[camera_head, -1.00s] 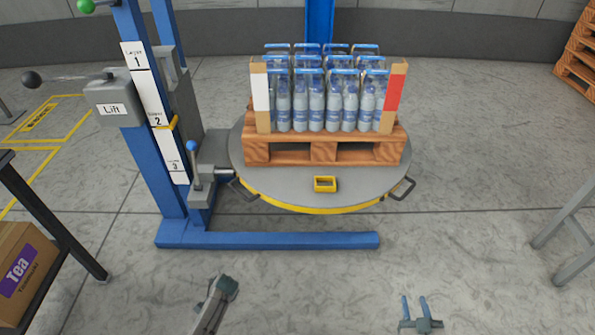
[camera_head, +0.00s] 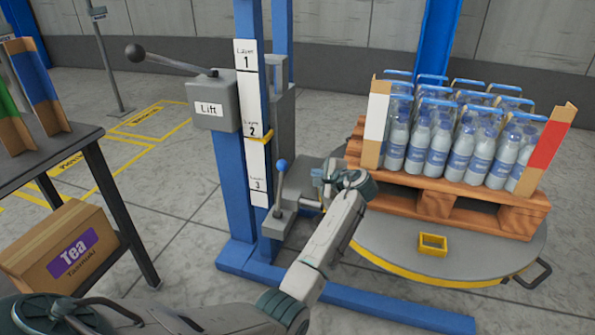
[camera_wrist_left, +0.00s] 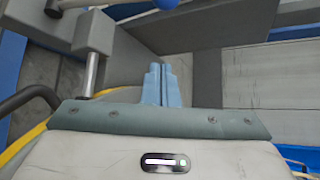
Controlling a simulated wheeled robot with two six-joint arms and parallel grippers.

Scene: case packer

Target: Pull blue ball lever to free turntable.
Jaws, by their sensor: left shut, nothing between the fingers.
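The blue ball lever (camera_head: 280,178) stands upright on a grey bracket low on the blue lift column, its ball on top of a metal rod. The turntable (camera_head: 400,245) is a grey disc with a yellow edge, right of the column. My left gripper (camera_head: 322,176) is just right of the lever, apart from it in the picture, and is shut and empty. My right gripper is out of view.
A wooden pallet (camera_head: 437,205) with bottles (camera_head: 437,150) sits on the turntable. The Lift lever's dark ball (camera_head: 135,53) sticks out left of the column. A dark table (camera_head: 50,155) with a Tea box (camera_head: 65,250) stands left. A blue base beam (camera_head: 400,307) runs along the floor.

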